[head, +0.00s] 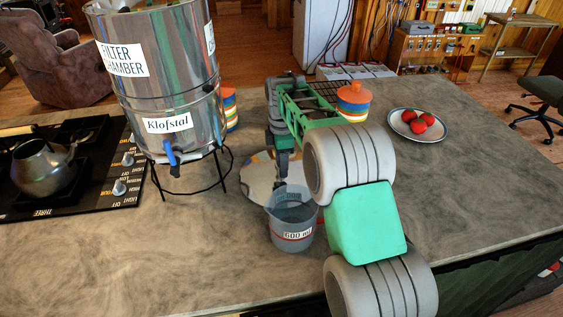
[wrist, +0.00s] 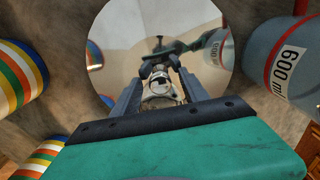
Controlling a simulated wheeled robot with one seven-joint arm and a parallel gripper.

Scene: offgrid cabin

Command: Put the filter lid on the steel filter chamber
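The steel filter chamber (head: 165,75) stands on a black wire stand at the left of the counter, with a blue tap low on its front. Its top is cut off by the frame. The filter lid (head: 258,177) is a shiny mirror-like disc lying on the counter to the right of the chamber, partly hidden by my arm and a measuring jug. In the wrist view the lid (wrist: 125,35) fills the middle and reflects my arm. My gripper (wrist: 160,85) points down over the lid, its fingers apart. I cannot tell whether they touch the lid.
The 600 ml jug (head: 291,235) stands close in front of the lid. Striped jars stand behind my arm (head: 353,103) and behind the chamber (head: 230,108). A plate (head: 400,128) of red fruit is at the right. A stove with a kettle (head: 45,167) is at the left. The front counter is clear.

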